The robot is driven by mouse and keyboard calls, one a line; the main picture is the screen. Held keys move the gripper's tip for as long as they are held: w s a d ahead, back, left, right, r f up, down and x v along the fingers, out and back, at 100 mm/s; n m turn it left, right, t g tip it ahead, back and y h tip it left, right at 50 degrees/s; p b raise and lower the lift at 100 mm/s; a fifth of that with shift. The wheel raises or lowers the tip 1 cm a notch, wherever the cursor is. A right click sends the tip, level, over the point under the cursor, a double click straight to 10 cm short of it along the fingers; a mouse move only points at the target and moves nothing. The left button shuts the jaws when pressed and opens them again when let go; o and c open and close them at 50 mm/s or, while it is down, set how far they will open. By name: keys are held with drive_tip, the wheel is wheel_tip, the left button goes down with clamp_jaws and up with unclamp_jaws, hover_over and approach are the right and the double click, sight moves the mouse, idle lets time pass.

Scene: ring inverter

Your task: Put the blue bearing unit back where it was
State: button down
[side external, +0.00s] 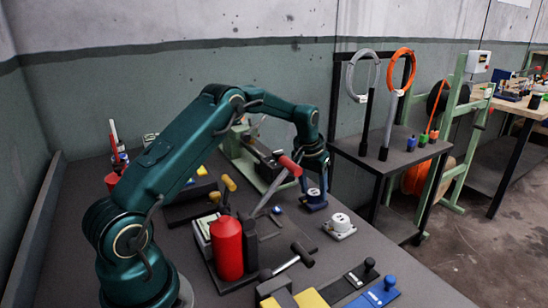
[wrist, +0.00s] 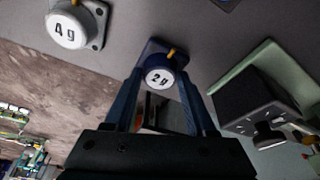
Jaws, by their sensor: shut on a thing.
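The blue bearing unit (side external: 313,201) has a dark blue base and a pale round face. It sits under my gripper (side external: 317,172) near the right edge of the bench in the side view. In the wrist view the blue bearing unit (wrist: 153,50) lies between the two fingertips of my gripper (wrist: 161,74), and its face reads "2 g". My gripper is shut on it. The side view does not settle whether its base touches the bench. A similar white bearing unit (side external: 340,226), marked "4 g" in the wrist view (wrist: 70,28), stands on the bench close by.
A green machine (side external: 245,155) with a dark block stands behind and left of my gripper. A lower side table (side external: 385,155) stands beyond the bench edge.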

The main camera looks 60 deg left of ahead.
drive_tip(key=shift+f, duration=0.3)
drive_tip(key=shift+c, duration=1.1)
unclamp_jaws()
drive_tip(key=v, duration=1.2)
drive_tip(key=shift+r, duration=0.2)
